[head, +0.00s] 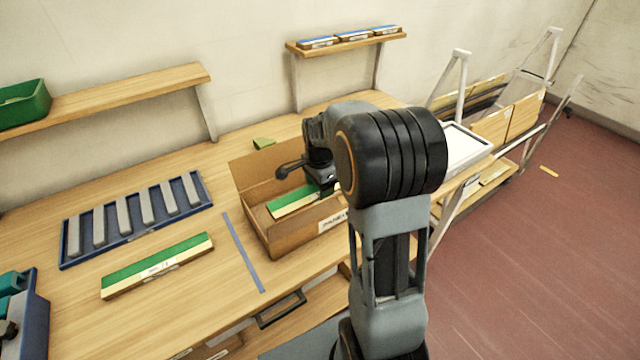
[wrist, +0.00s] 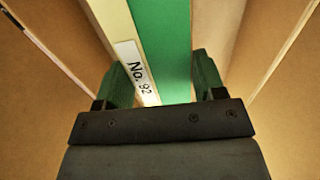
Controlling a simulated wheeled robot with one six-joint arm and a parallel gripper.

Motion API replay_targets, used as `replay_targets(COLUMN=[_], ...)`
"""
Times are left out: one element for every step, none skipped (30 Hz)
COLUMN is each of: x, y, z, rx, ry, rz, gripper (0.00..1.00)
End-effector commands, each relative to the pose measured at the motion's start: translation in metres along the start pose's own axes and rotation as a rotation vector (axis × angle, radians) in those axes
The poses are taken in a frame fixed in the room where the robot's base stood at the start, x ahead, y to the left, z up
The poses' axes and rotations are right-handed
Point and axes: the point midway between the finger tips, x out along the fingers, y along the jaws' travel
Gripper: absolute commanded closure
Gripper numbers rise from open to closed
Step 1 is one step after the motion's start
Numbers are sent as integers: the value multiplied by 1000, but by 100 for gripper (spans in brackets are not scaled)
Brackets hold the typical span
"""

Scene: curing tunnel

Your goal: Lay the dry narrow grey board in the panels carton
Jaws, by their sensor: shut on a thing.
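The panels carton (head: 262,232) is an open brown box on the bench, its label partly hidden by my arm. My gripper (head: 325,180) is down inside it. In the wrist view my gripper (wrist: 160,78) is shut on a narrow board (wrist: 163,35) with a green face and a cream edge band marked "No. 92". This board also shows inside the carton in the head view (head: 292,202), its far end hidden by my gripper. It looks green, not grey. Whether it touches the carton's floor I cannot tell.
A similar green-and-cream board (head: 158,265) lies on the bench. A blue rack with several grey bars (head: 70,236) stands behind it. A blue tape line (head: 243,252) runs left of the carton. A white tray (head: 465,147) and a cart with panels (head: 525,115) are at right.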

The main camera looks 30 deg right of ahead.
Motion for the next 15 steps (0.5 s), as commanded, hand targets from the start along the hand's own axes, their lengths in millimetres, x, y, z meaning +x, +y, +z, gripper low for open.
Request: replay_targets(x=[9, 12, 15, 18, 20, 24, 26, 28, 31, 34, 35, 38, 39, 41, 43], y=[0, 0, 0, 0, 0, 0, 0, 0, 0, 0, 0, 0, 0, 0, 0], z=[0, 0, 0, 0, 0, 0, 0, 0, 0, 0, 0, 0, 0, 0, 0], rx=[0, 0, 0, 0, 0, 0, 0, 0, 0, 0, 0, 0, 0, 0, 0], ry=[0, 0, 0, 0, 0, 0, 0, 0, 0, 0, 0, 0, 0, 0, 0], rz=[1, 1, 1, 1, 1, 0, 0, 0, 0, 0, 0, 1, 1, 1, 1], gripper=[63, 63, 63, 63, 63, 63, 63, 63, 63, 63, 63, 63, 63, 63, 63])
